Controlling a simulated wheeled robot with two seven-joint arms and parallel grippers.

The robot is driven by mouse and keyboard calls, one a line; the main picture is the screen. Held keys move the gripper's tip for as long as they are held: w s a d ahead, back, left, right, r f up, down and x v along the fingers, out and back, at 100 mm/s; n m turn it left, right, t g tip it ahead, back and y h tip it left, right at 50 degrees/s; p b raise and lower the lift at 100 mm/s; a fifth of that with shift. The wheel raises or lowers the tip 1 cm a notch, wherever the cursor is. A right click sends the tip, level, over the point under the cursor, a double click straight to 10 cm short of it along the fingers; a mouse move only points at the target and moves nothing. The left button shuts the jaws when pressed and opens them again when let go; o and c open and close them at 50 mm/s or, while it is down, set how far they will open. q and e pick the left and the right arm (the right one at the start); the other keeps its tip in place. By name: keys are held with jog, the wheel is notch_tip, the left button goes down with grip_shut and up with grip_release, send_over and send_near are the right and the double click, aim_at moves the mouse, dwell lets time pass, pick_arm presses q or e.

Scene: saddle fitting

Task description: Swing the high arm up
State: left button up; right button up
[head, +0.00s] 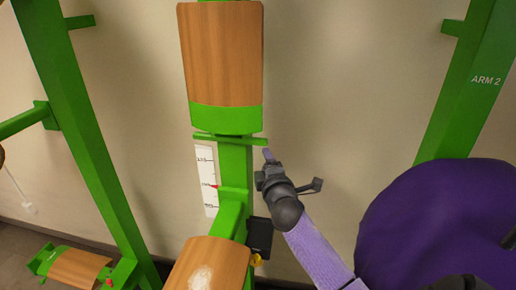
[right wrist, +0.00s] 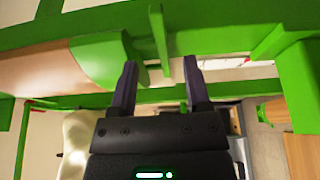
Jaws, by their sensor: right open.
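In the head view a green arm with a wooden pad (head: 222,55) stands in front of the central post; I cannot tell for sure that it is the high arm. A thin green crossbar (head: 230,139) lies under its green lower end. My right gripper (head: 268,160) is just right of the post, near the crossbar's right end. In the right wrist view my right gripper (right wrist: 160,75) is open, with a narrow green tab (right wrist: 160,38) ahead, between the lines of its two fingers. I cannot tell whether they touch it. My left gripper is out of view.
A second wooden pad (head: 208,264) juts out lower on the post. A white scale (head: 206,180) with a red pointer is left of the post, a black box (head: 259,236) right of it. Green posts stand at left (head: 75,120) and right (head: 468,85), the latter marked ARM 2.

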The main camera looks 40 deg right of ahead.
aim_at(259, 144)
jog(key=b+x, duration=0.1)
jog(key=x, duration=0.7)
jog(key=shift+f+b, duration=0.1)
jog(key=shift+b, duration=0.3)
jog(key=shift+w+d, duration=0.1)
jog(key=shift+w, duration=0.15)
jog(key=shift+c, duration=0.3)
grip_shut()
dwell(0.4)
